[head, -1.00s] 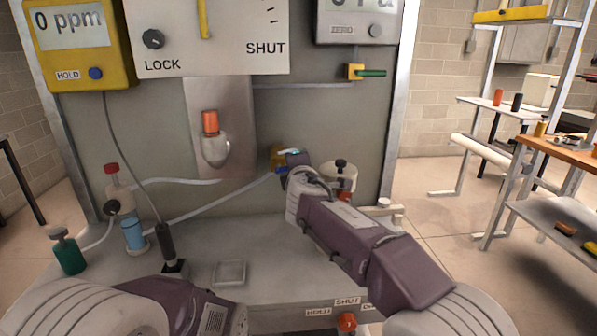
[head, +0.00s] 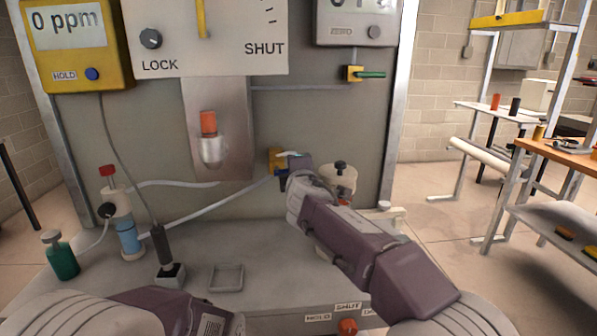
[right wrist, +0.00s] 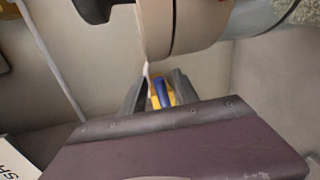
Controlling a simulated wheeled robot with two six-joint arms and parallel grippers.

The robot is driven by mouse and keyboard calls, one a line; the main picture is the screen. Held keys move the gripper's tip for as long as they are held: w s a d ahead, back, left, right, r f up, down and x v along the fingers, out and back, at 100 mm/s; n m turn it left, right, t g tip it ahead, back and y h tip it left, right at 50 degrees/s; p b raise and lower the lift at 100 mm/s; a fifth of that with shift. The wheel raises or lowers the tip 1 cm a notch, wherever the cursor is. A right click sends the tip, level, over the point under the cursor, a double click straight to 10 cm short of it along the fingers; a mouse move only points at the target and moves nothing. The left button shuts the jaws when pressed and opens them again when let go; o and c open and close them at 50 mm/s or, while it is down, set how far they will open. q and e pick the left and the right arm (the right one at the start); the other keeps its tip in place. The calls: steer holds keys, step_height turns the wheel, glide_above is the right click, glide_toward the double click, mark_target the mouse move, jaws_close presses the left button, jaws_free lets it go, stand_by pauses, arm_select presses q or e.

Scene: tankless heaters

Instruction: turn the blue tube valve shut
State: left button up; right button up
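The tube valve has a yellow brass body (head: 275,157) on the back panel, at the end of a pale tube. A small blue part (head: 282,181) shows below it, beside my right gripper (head: 284,166). In the right wrist view the blue handle (right wrist: 162,94) stands in front of the yellow body, between the two dark fingertips of my right gripper (right wrist: 160,92). The fingers look spread, with gaps on both sides of the handle. Part of the valve is hidden by the gripper. My left arm is at the bottom left of the head view; its fingers are out of frame.
A pale round vessel with a black knob (head: 340,175) stands close right of my right gripper. A green-handled valve (head: 368,74) is above. A blue cylinder (head: 128,238), green bottle (head: 61,256) and probe (head: 162,248) stand on the left of the bench.

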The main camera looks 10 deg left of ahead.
steer(key=shift+w, duration=0.1)
steer(key=shift+s+d, duration=0.15)
steer(key=shift+s, duration=0.2)
steer(key=b+v, duration=0.2)
steer(key=v, duration=0.6)
steer(key=shift+s, duration=0.2)
